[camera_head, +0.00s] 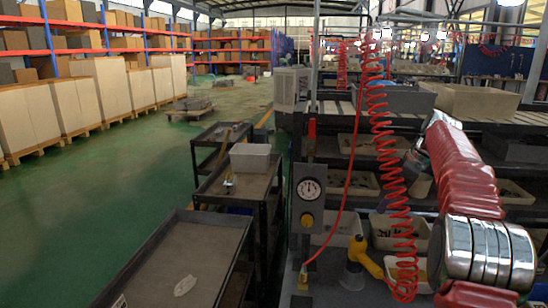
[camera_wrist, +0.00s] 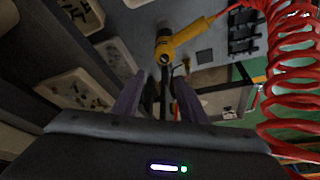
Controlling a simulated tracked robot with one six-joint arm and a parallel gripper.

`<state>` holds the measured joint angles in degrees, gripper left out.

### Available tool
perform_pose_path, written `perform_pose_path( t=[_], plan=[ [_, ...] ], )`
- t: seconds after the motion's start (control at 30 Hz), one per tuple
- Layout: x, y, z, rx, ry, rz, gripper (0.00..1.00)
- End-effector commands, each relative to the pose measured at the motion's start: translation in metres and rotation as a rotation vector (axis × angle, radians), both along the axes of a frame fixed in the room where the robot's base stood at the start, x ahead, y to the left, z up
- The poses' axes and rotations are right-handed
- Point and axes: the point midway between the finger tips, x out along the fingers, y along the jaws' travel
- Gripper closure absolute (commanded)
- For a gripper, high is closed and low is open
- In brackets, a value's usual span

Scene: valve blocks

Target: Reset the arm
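My arm (camera_head: 468,175), in a red sleeve with chrome rings at its lower end, reaches up along the right side of the head view. In the wrist view my gripper (camera_wrist: 160,80) shows as two purplish fingers standing apart, open, with nothing clearly held. A yellow hand tool (camera_wrist: 185,40) lies beyond the fingertips, and a dark narrow part shows between the fingers. I cannot tell whether this part belongs to the tool. My gripper's fingers cannot be made out in the head view.
A red coiled hose (camera_head: 380,130) hangs close to my arm and also shows in the wrist view (camera_wrist: 290,80). A gauge panel (camera_head: 309,190) stands left of it. Parts bins (camera_head: 340,225) line the bench.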

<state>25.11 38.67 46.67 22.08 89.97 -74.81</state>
Motion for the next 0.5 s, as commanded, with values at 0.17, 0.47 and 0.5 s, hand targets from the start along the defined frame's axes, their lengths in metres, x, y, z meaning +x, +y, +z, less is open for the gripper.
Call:
perform_pose_path(
  t=[0.17, 0.47, 0.5],
  plan=[
    [0.004, -0.007, -0.019, 0.011, 0.044, -0.156, 0.62],
    [-0.018, -0.010, -0.065, 0.024, 0.164, -0.449, 0.62],
    [-0.023, -0.007, -0.067, 0.024, 0.174, -0.486, 0.62]
  ],
)
